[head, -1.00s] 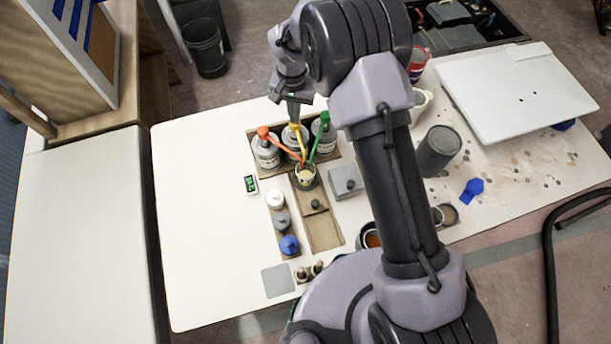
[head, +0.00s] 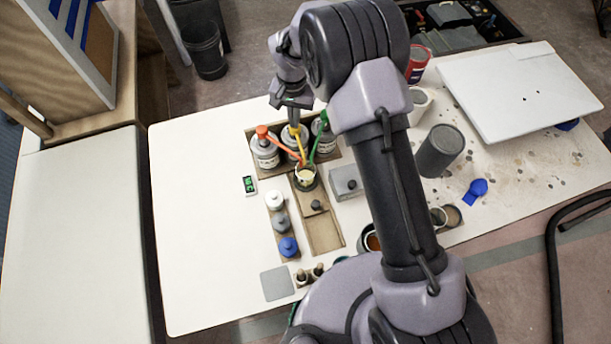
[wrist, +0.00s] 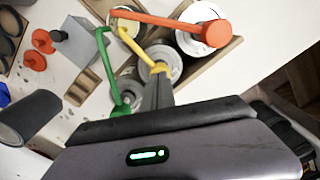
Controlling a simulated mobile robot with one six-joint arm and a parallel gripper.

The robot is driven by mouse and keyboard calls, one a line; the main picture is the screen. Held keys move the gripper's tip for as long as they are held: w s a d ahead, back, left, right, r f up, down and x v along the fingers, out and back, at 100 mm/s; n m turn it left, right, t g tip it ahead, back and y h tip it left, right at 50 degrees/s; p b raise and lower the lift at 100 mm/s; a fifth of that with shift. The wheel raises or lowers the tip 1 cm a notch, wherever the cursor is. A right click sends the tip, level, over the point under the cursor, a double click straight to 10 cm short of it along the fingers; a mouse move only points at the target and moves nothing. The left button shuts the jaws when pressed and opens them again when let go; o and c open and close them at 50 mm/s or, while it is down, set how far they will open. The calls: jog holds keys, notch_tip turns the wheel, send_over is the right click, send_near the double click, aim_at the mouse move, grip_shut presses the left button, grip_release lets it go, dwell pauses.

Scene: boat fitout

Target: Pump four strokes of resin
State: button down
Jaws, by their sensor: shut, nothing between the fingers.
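Three grey bottles stand in a wooden rack, with a red-orange pump (head: 263,131), a yellow pump (head: 300,145) and a green pump (head: 315,138). I cannot read which bottle holds resin. Their spouts converge over a cup (head: 306,175) with pale contents. My gripper (head: 294,122) is shut and empty, pointing down at the yellow pump's head. In the wrist view its fingertips (wrist: 158,82) overlap the yellow pump (wrist: 160,58); whether they touch is unclear. The red-orange pump (wrist: 213,32) and green pump (wrist: 118,108) lie either side.
A small display with green digits (head: 250,185) lies left of the rack. White, grey and blue-capped bottles (head: 288,246) stand nearer. A grey box (head: 346,181) sits right of the cup, and a dark cylinder (head: 440,150) farther right. The table's left part is clear.

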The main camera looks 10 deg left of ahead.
jog(key=shift+r+p, duration=1.15)
jog(key=shift+r, duration=0.85)
notch_tip(320, 180, up, 3)
jog(key=shift+p, duration=0.9)
